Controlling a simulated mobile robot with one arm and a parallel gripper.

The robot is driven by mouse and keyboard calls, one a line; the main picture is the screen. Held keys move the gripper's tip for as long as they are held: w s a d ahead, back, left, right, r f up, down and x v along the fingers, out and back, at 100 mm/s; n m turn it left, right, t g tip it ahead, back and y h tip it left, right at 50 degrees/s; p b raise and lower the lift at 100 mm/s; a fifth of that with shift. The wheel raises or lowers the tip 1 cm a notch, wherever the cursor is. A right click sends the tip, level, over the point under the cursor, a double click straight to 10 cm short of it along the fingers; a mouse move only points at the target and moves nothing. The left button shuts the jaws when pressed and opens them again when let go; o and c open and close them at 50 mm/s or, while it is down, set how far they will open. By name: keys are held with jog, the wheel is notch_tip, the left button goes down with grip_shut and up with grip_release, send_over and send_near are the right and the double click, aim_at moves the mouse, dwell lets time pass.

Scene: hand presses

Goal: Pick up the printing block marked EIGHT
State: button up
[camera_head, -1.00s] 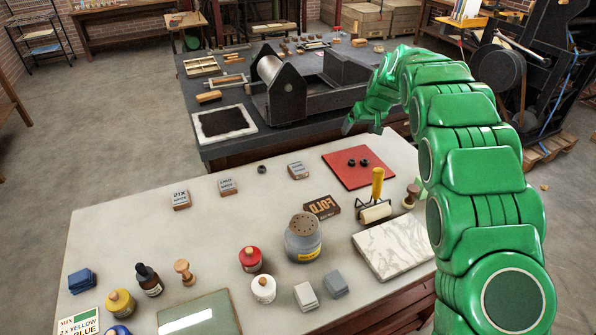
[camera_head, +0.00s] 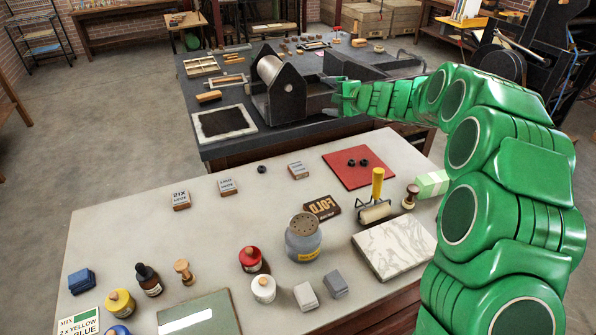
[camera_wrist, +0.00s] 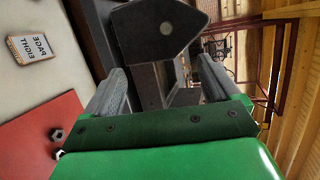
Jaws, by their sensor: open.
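The printing block marked EIGHT (camera_wrist: 31,48) lies on the pale table, at the upper left in the wrist view, with its lettering readable. By its place beside the red mat, it is the small wood-edged block (camera_head: 298,170) in the head view, where its lettering is too small to read.
Two similar blocks, one marked SIX (camera_head: 181,200) and another (camera_head: 227,186), lie to the left. The black press (camera_head: 285,100) stands close to my fingers. A yellow-handled roller (camera_head: 376,205) and a marble slab (camera_head: 394,247) stand nearer.

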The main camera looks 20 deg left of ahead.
jog(key=s+a+f+m+t+h, duration=0.15)
jog(key=s+f+m, duration=0.35)
jog(key=m, duration=0.5)
jog(key=s+f+m+t+h, duration=0.1)
jog(key=s+f+m+h, duration=0.1)
jog(key=s+f+m, duration=0.6)
jog(key=m, duration=0.2)
send_near(302, 173)
jog(key=shift+w+a, duration=0.3)
jog(key=shift+w, duration=0.25)
jog(key=shift+w+f, duration=0.1)
jog(key=shift+f, duration=0.35)
jog(key=shift+w+a+f, duration=0.15)
jog(key=shift+a, duration=0.1)
jog(key=shift+y+x, duration=0.25)
jog(key=shift+x, duration=1.25)
jog(key=shift+w+a+f, duration=0.3)
jog(key=shift+w+a, duration=0.05)
jog(key=shift+a, duration=0.35)
jog(key=shift+x, duration=1.15)
